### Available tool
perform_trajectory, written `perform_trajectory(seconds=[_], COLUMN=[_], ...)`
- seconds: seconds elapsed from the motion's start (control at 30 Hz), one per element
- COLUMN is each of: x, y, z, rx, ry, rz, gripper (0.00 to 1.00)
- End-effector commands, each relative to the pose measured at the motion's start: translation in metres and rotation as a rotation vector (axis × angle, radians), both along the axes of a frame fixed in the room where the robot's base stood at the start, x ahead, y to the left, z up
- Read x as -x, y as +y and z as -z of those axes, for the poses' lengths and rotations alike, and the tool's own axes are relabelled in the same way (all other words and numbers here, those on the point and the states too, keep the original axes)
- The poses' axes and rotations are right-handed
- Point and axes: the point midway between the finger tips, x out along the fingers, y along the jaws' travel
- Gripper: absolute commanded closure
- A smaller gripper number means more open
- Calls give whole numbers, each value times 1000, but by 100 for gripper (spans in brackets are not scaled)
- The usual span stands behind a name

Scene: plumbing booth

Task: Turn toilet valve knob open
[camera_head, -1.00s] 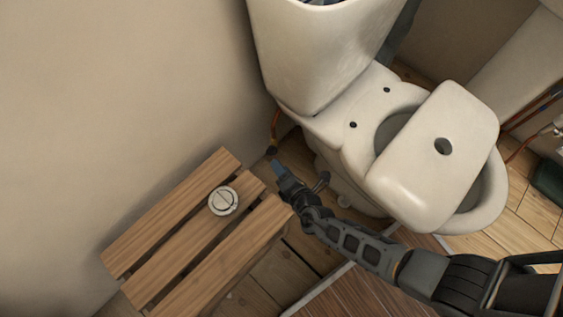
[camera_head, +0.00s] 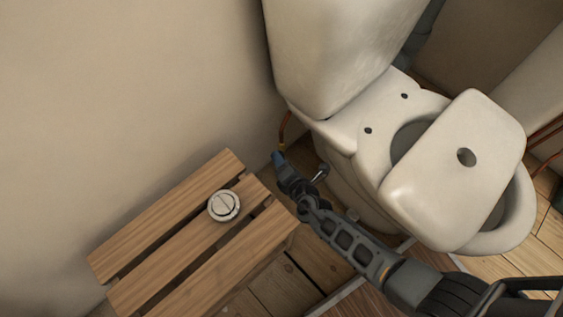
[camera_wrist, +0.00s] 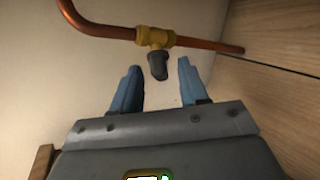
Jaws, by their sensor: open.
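The toilet valve is a brass fitting (camera_wrist: 155,37) on a copper pipe (camera_wrist: 200,43) by the wall in the wrist view. Its dark grey knob (camera_wrist: 158,66) points toward my gripper (camera_wrist: 156,82). My gripper is open, with one blue finger on each side of the knob's line; the knob sits between or just beyond the fingertips, and I cannot tell contact. In the head view my gripper (camera_head: 277,157) is low between the bench and the toilet (camera_head: 335,60), just below the copper pipe (camera_head: 284,130). The knob is not clearly visible there.
A slatted wooden bench (camera_head: 185,275) stands left of my gripper, with a round flush button (camera_head: 223,206) on it. A loose white tank lid (camera_head: 455,170) lies across the toilet bowl. The wall is close behind the valve.

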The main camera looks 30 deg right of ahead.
Motion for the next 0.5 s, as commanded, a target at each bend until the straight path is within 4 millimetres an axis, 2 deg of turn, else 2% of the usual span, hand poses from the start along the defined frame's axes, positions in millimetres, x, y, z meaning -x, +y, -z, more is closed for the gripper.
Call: perform_trajectory(seconds=[0.37, 0.5], x=[-6, -6], y=[-1, -1], z=[2, 2], rx=[0, 0], ry=[0, 0], rz=[0, 0], gripper=[57, 71])
